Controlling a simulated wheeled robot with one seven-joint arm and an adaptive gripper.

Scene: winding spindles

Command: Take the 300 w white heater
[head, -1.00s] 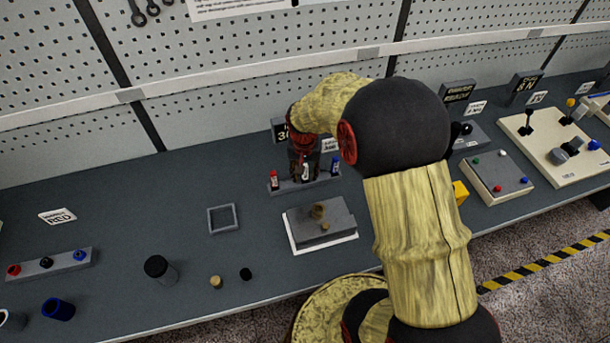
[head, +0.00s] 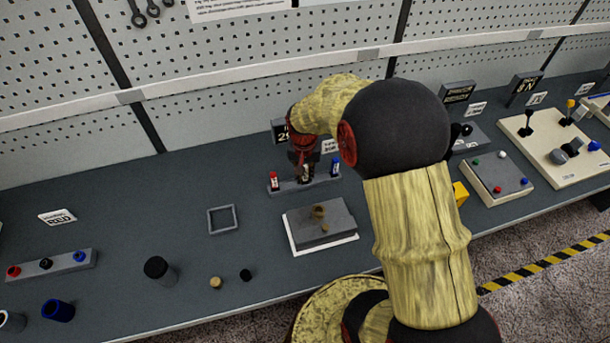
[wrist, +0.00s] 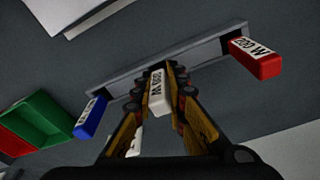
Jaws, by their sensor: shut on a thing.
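The white heater (wrist: 157,86) with a black wattage label stands between my fingers in the wrist view; the label seems to read 300 W. My gripper (wrist: 158,95) is shut on it. In the head view my gripper (head: 304,172) is over the middle of a grey rack (head: 290,187), between a red heater (head: 274,181) and a blue heater (head: 335,168). In the wrist view the red heater (wrist: 255,58) is at the right and the blue one (wrist: 90,117) at the left. My fingers hide where the white heater meets the rack.
A grey block on a white plate (head: 322,226) lies in front of the rack. A square frame (head: 223,218) is to its left. A dark display (head: 281,131) stands behind the rack. A green and red bin (wrist: 35,125) shows in the wrist view.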

